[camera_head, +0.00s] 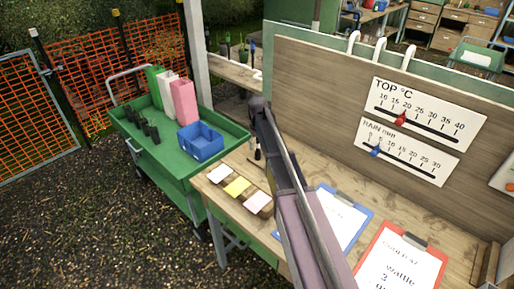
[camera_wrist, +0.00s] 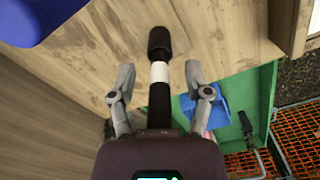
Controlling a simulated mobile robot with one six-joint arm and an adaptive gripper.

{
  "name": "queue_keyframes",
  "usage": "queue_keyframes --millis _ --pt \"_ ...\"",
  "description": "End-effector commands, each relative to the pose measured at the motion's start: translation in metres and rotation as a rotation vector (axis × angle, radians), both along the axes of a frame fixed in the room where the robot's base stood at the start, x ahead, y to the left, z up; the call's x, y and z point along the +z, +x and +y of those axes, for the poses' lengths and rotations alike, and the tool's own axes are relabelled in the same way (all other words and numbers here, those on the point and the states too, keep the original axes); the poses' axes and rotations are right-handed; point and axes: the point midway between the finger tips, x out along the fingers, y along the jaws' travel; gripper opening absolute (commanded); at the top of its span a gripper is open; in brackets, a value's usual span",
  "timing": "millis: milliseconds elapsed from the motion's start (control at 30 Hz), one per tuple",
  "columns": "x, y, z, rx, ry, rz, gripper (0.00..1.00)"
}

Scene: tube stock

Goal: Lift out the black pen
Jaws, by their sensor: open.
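In the wrist view, a black pen (camera_wrist: 159,97) with a white band lies lengthwise between the two fingers of my gripper (camera_wrist: 159,75). The fingers are open, one on each side, with a gap to the pen on both sides. The pen's lower end is hidden by the gripper body, and I cannot tell what holds it. In the head view, my arm reaches over the wooden bench (camera_head: 216,190) and hides most of the gripper. A small dark upright shape shows beside the arm, but I cannot tell whether it is the pen or a finger.
A wooden board with TOP (camera_head: 425,112) and RAIN (camera_head: 408,152) scales stands behind the bench. Cards (camera_head: 238,187) and blue (camera_head: 358,235) and red (camera_head: 425,262) clipboards lie on top. A green trolley (camera_head: 178,183) with a blue bin (camera_head: 200,142) stands left.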

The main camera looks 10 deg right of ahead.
Motion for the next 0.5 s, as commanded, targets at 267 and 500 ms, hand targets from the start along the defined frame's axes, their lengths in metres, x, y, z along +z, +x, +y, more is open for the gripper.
queue_keyframes --millis 267,500 --pt "0.0 -0.0001 -0.0002 0.0 0.0 0.0 0.1" --pt "-0.0001 0.0 -0.0002 0.0 0.0 0.0 0.0"
